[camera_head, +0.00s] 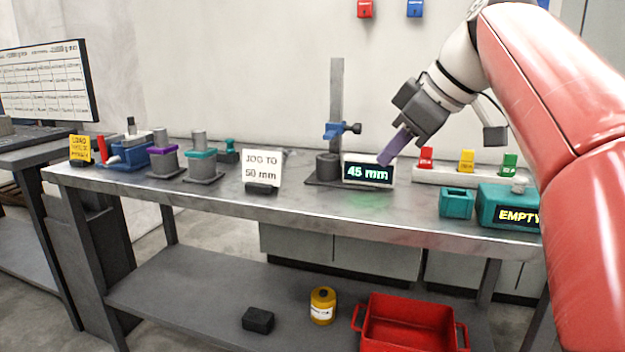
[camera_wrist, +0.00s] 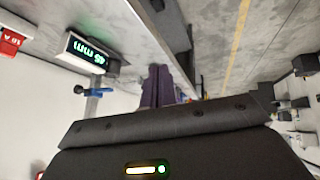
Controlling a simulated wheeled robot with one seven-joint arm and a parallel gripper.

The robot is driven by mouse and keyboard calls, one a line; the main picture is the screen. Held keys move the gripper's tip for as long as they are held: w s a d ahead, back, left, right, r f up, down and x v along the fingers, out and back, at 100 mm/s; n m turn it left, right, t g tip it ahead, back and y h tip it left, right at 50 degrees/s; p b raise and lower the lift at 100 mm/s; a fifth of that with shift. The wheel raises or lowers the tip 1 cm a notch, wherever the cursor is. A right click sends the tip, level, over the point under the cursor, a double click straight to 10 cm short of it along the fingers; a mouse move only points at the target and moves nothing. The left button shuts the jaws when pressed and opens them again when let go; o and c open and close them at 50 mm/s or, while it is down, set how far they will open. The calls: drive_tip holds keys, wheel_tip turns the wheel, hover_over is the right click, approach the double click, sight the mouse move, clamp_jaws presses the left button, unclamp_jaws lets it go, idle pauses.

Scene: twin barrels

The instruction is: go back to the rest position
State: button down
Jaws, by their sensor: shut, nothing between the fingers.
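My gripper (camera_head: 386,160) has purple fingers and is shut with nothing between them. In the head view it hangs over the back of the workbench (camera_head: 300,215), tilted down to the left, beside the right end of the display reading "45 mm" (camera_head: 368,172). I cannot tell whether it touches the display. In the wrist view the fingers (camera_wrist: 158,82) are together, and the display (camera_wrist: 87,52) shows apart from them to the left.
A gauge stand (camera_head: 337,110) with a blue clamp stands left of the display. A sign "JOG TO 50 mm" (camera_head: 262,168) stands further left. Red, yellow and green blocks (camera_head: 467,161) and a teal box marked EMPTY (camera_head: 505,208) are at the right. A red crate (camera_head: 410,335) is below.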

drive_tip(key=s+d+f+m+h, duration=0.1)
drive_tip(key=s+f+m, duration=0.3)
drive_tip(key=f, duration=0.6)
drive_tip(key=s+d+f+m+h, duration=0.1)
drive_tip(key=s+f+m, duration=0.3)
drive_tip(key=s+f, duration=0.4)
drive_tip(key=s+d+f+m+h, duration=0.1)
drive_tip(key=s+f+m+h, duration=0.2)
drive_tip(key=s+f, duration=0.4)
wheel_tip(320, 180, down, 5)
drive_tip(key=shift+d+f+m, duration=0.2)
drive_tip(key=shift+d+m, duration=0.1)
drive_tip(key=shift+m, duration=0.4)
drive_tip(key=shift+s, duration=0.1)
